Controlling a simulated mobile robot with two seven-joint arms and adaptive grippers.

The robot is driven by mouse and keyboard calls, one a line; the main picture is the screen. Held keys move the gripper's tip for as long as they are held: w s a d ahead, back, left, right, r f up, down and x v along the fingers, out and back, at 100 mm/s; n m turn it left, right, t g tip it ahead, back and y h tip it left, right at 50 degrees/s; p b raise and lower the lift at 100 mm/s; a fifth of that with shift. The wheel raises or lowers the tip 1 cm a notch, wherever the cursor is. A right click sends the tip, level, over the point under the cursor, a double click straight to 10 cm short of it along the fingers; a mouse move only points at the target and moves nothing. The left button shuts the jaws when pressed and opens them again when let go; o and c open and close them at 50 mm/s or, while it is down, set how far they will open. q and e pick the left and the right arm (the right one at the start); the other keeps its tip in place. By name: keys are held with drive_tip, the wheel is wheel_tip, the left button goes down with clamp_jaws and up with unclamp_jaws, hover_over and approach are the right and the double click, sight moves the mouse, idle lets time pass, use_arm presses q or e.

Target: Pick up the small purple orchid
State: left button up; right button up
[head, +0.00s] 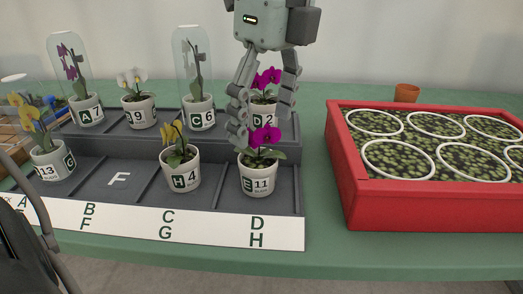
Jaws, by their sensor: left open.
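Two magenta-purple orchids in white pots stand on the right of the dark stepped rack (120,185). One orchid (268,78) is on the back step in a pot marked 2; the other (265,137) is in front, in a pot marked E 11. My left gripper (262,128) reaches down from above, open, one finger on each side of the back pot in the picture. Its left finger covers part of that pot's label. Whether the fingers touch the pot cannot be told. A darker purple orchid (70,62) stands under a clear cover at back left.
A white orchid (133,80) and a covered dark-stemmed plant (196,65) share the back step. Yellow orchids stand in pots 4 (181,176) and 13 (50,163). A red planter (430,205) with white rings is right; a terracotta pot (407,93) stands behind.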

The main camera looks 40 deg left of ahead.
sight(258, 164)
use_arm(q)
drive_tip(key=shift+a+f, duration=0.1)
drive_tip(key=shift+f, duration=0.45)
drive_tip(key=f, duration=0.3)
drive_tip(key=s+f, duration=0.1)
drive_tip(key=f, duration=0.1)
drive_tip(key=shift+f, duration=0.25)
drive_tip(key=shift+a+f, duration=0.1)
drive_tip(key=shift+f, duration=0.45)
drive_tip(key=shift+w, duration=0.1)
drive_tip(key=c, duration=1.4)
